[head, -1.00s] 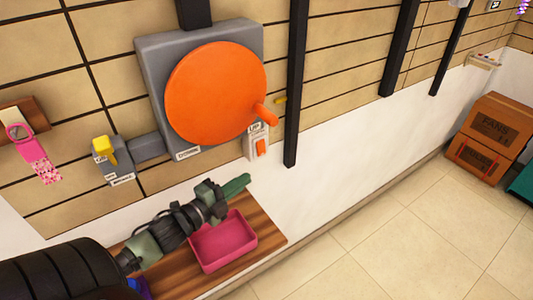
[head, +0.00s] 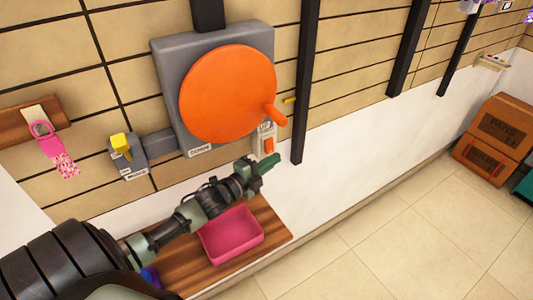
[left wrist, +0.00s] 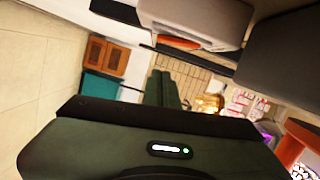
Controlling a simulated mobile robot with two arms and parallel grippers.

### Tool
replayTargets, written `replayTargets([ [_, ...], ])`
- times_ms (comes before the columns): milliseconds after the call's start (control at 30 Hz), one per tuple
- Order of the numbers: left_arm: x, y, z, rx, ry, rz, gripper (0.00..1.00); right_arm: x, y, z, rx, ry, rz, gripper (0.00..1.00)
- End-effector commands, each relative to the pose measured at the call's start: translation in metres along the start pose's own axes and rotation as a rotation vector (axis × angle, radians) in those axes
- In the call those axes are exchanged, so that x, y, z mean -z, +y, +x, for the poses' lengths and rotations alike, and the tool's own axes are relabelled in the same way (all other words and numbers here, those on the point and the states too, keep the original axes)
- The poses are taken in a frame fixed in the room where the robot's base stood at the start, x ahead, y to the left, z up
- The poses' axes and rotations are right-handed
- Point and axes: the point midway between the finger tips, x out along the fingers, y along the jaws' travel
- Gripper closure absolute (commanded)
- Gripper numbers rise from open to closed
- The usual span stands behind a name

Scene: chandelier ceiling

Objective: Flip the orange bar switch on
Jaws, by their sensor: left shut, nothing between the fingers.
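A small orange bar switch (head: 269,146) sits on a pale labelled plate (head: 258,139) on the wall, below the handle of a large orange disc. My left gripper (head: 268,163) is shut and empty, its green fingertips just below the switch in the head view; I cannot tell if they touch it. In the left wrist view the shut fingers (left wrist: 167,90) point away from the camera. A pale grey box with an orange piece (left wrist: 178,43) under it shows above them, probably the switch plate. My right gripper is not in view.
The large orange disc (head: 228,92) with a protruding handle is on a grey box. A yellow switch (head: 121,145) is to its left. A pink tray (head: 232,236) stands on a wooden shelf (head: 192,262) below my arm. Brown boxes (head: 492,140) stand far right; the floor between is clear.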

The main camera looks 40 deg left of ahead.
Motion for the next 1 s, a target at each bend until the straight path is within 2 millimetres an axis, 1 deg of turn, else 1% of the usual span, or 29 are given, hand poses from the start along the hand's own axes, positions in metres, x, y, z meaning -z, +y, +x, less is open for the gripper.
replayTargets([
  [33, -0.011, -0.002, 0.001, -0.004, -0.005, 0.004, 1.0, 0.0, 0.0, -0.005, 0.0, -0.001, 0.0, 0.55],
  [100, -0.018, -0.001, 0.003, -0.004, -0.004, 0.002, 1.0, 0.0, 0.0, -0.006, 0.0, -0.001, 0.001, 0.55],
  [233, -0.027, -0.001, 0.005, -0.002, -0.003, 0.002, 1.0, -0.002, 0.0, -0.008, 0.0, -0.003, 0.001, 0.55],
  [633, -0.03, 0.001, 0.005, -0.001, -0.002, 0.003, 1.0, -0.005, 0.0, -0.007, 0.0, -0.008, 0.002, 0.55],
  [733, -0.034, 0.005, 0.006, 0.008, -0.003, 0.036, 1.0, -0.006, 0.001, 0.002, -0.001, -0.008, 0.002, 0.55],
  [800, -0.039, 0.009, 0.007, 0.022, -0.003, 0.091, 1.0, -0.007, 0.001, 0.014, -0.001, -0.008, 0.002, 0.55],
  [833, -0.037, 0.003, 0.007, 0.02, -0.002, 0.086, 1.0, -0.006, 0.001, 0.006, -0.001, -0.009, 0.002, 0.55],
  [1000, -0.037, 0.002, 0.007, 0.019, -0.003, 0.083, 1.0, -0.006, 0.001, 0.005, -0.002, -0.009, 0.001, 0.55],
])
